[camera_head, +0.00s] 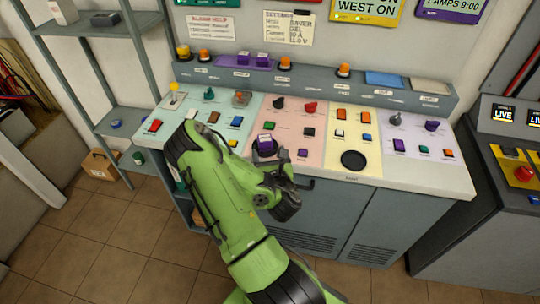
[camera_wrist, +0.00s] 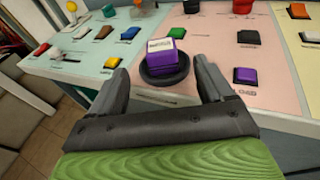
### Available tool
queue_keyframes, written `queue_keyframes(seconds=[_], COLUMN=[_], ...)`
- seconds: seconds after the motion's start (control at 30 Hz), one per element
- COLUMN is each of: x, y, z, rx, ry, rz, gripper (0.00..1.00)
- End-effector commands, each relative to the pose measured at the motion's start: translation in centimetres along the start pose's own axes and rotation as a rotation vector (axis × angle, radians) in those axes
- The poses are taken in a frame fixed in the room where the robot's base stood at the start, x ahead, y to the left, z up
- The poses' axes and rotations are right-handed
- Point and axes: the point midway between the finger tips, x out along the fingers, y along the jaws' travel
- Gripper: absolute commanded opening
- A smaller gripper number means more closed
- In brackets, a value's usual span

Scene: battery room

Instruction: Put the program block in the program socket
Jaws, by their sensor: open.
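A purple block with a white label on top, which looks like the program block (camera_wrist: 166,58), stands on a round dark base (camera_wrist: 150,79) on the sloping console. In the head view the block (camera_head: 266,141) shows just beyond my arm. I cannot tell whether this base is the program socket, or how deep the block sits in it. My gripper (camera_wrist: 160,72) is open, with one finger on each side of the base, on the near side of the block and not closed on it. In the head view my gripper is partly hidden by my arm.
Coloured buttons and knobs surround the block on the console (camera_head: 440,182). A black disc (camera_head: 353,160) lies to its right. A grey shelf (camera_head: 112,30) stands at left.

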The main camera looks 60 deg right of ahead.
Motion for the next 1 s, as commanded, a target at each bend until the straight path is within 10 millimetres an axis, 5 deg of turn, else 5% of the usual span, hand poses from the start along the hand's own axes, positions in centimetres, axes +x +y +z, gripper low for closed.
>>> queue_keyframes(seconds=[0.27,0.37,0.53,0.67,0.87,1.0], x=[-0.9,-0.5,0.2,-1.4,-9.4,-18.8], y=[0.0,0.4,3.4,8.2,16.7,19.9], z=[0.6,1.3,3.5,5.5,10.1,13.2], rx=[0.009,0.139,0.735,1.246,1.881,2.135], ry=[-0.003,0.006,0.098,0.243,0.581,0.800], rz=[-0.005,-0.034,-0.141,-0.219,-0.401,-0.620], gripper=[0.80,0.80,0.80,0.80,0.80,0.80])
